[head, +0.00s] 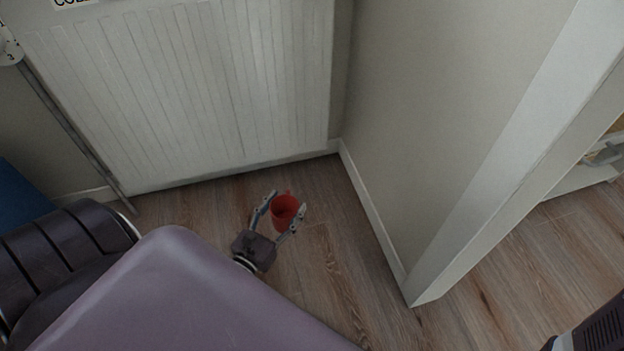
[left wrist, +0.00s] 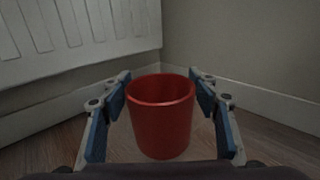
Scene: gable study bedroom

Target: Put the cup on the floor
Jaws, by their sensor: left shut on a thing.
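The red cup (head: 284,214) is upright between the fingers of my left gripper (head: 287,203), low over the wooden floor in the corner. My left gripper is shut on it, with one finger on each side. In the left wrist view the cup (left wrist: 161,118) stands centred between the blue-padded fingers, its opening facing up. I cannot tell whether the cup's base touches the floor.
A white ribbed panel (head: 190,90) stands behind the cup, and a beige wall (head: 420,110) with a white skirting board is to the right. Bare wooden floor (head: 345,265) lies around the gripper. A doorway opens at the far right.

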